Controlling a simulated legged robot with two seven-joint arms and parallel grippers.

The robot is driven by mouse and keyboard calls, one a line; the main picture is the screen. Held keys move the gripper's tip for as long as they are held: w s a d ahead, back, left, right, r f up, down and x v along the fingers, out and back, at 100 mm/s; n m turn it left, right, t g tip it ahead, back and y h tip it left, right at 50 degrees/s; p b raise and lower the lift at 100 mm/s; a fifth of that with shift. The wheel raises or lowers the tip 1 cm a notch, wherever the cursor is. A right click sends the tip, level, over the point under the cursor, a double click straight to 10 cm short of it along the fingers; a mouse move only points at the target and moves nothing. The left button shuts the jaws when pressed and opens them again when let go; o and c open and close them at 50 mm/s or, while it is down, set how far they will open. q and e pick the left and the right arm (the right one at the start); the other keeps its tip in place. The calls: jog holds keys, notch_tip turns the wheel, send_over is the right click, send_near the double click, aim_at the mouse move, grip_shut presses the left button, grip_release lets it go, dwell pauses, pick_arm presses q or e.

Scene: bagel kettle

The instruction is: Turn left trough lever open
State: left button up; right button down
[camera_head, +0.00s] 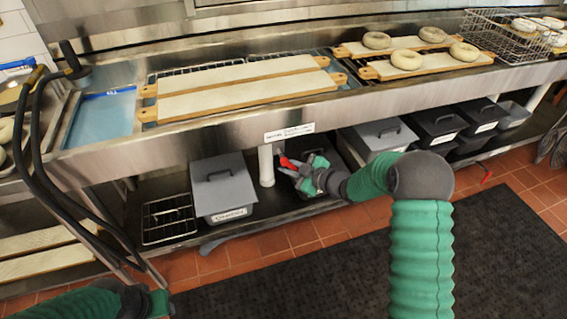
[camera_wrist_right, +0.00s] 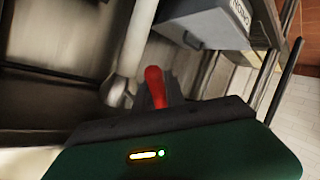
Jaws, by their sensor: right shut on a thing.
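The left trough lever has a red handle (camera_head: 285,163), under the front edge of the steel trough beside a white drain pipe (camera_head: 266,165). My right gripper (camera_head: 291,167) reaches in under the counter and is shut on the red handle. In the right wrist view the red handle (camera_wrist_right: 155,84) stands up just beyond the dark edge of my gripper, in front of the pale pipe (camera_wrist_right: 132,45). The finger contact is partly hidden there. Part of my left arm shows at the bottom left in the head view; its fingertips cannot be made out.
Grey lidded bins (camera_head: 223,187) and black bins (camera_head: 437,125) stand on the lower shelf, close to my right forearm. A wire rack (camera_head: 168,218) lies left of them. Long boards (camera_head: 245,92) and bagels (camera_head: 406,59) rest on the counter. A dark hose (camera_head: 38,165) hangs at left.

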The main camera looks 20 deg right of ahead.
jog(key=shift+d+r+n+g+h+b, duration=0.15)
jog(key=shift+d+r+n+h+b, duration=0.5)
jog(key=shift+n+h, duration=0.4)
jog(key=shift+d+r+n+g+h+b, duration=0.2)
jog(key=shift+d+r+n+h+b, duration=0.3)
jog(key=shift+n+h+b, duration=0.55)
jog(key=shift+d+r+n+g+h+b, duration=0.15)
jog(key=shift+d+r+n+h+b, duration=0.4)
jog(key=shift+n+h, duration=0.5)
jog(key=shift+a+r, duration=0.1)
jog(key=shift+r, duration=0.05)
jog(key=c, duration=1.4)
grip_release()
jog(key=shift+w, duration=0.1)
jog(key=shift+h, duration=0.25)
